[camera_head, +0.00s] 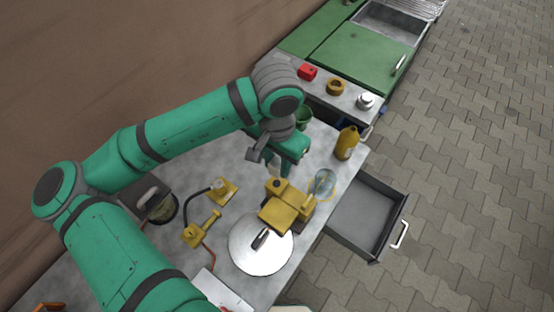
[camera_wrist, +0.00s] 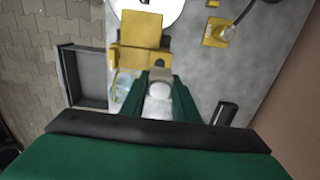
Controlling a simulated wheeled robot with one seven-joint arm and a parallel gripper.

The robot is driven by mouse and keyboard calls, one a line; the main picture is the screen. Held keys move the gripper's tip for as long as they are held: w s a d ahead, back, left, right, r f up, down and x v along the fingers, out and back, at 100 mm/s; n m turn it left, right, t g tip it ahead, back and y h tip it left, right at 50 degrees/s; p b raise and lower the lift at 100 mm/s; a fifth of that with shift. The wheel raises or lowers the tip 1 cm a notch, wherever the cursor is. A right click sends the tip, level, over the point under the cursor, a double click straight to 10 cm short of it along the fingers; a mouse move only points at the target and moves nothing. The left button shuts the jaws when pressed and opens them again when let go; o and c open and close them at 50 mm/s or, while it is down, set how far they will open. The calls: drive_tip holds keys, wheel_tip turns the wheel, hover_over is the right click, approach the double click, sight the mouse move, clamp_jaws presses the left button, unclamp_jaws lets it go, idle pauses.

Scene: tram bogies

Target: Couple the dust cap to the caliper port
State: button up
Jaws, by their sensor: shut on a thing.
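The yellow caliper (camera_head: 285,207) sits on the grey bench by the round metal plate. It has a dark round port (camera_head: 277,184) on the side facing my gripper; the port also shows in the wrist view (camera_wrist: 160,62). My gripper (camera_head: 280,171) is just beyond the caliper in the head view. In the wrist view my gripper (camera_wrist: 158,80) is shut on a pale rounded piece (camera_wrist: 158,92), which I take to be the dust cap. The piece appears close to the port but apart from it; the exact gap is hard to tell. The fingers mostly hide it in the head view.
A clear glass vessel (camera_head: 323,184) stands right beside the caliper. A yellow bottle (camera_head: 346,142) and a green cup (camera_head: 303,117) stand nearby. An open drawer (camera_head: 365,215) juts out right.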

sight(276, 164)
drive_tip(key=shift+f, duration=2.75)
drive_tip(key=shift+s, duration=0.2)
drive_tip(key=shift+a, duration=0.15)
drive_tip(key=shift+f, duration=0.65)
idle(0.5)
drive_tip(key=o, duration=1.1)
wheel_tip(276, 164, up, 11)
drive_tip(key=shift+f, duration=0.1)
